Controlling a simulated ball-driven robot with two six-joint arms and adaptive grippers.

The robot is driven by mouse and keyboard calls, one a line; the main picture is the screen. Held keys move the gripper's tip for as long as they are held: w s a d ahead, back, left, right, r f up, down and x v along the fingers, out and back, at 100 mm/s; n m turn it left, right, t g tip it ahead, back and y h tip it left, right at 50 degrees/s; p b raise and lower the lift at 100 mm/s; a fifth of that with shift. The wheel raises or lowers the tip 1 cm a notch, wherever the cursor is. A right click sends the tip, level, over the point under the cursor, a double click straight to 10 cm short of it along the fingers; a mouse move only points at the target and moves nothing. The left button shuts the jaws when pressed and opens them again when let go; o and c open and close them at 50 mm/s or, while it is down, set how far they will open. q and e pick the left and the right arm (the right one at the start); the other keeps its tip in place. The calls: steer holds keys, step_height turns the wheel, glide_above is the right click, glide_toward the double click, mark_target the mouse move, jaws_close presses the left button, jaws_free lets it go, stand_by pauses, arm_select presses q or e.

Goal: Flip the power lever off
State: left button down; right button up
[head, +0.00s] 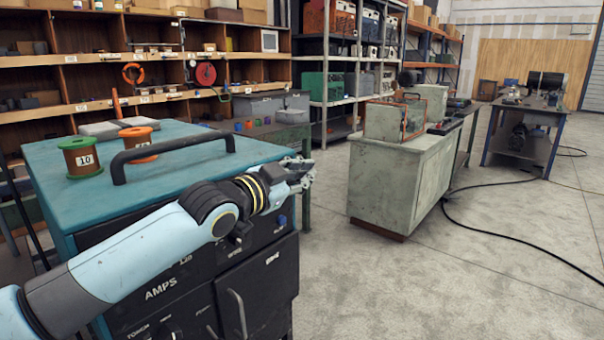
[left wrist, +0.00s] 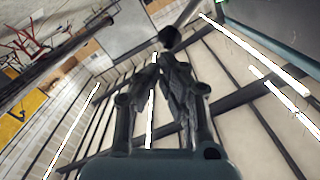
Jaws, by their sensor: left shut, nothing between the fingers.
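The power unit has a teal top (head: 190,150) and a black front panel (head: 165,290) marked AMPS. My left arm reaches across the panel's upper part and hides some of it. My left gripper (head: 300,172) is at the panel's upper right corner, shut and empty. In the left wrist view, a black ball knob on a thin rod (left wrist: 170,38), likely the power lever, shows just past the shut fingertips (left wrist: 160,66). I cannot tell whether they touch it. In the head view the lever is not clear behind my arm. My right gripper is not in view.
A black handle (head: 170,150) stands on the teal top beside a green spool (head: 82,158) and an orange spool (head: 140,140). A grey-green cabinet (head: 400,180) stands to the right. Clear floor lies between it and the unit. A black cable (head: 490,232) runs over the floor.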

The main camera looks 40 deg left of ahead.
arm_select(q)
steer(key=shift+d+f+m+b, duration=0.3)
steer(key=shift+f+m+b, duration=0.2)
steer(key=shift+b, duration=0.15)
step_height(320, 180, down, 7)
steer(key=d+m+b, duration=0.1)
steer(key=m+b, duration=0.6)
steer(key=m, duration=0.1)
steer(key=shift+r+m+t, duration=0.2)
steer(key=shift+m+t, duration=0.1)
stand_by(0.8)
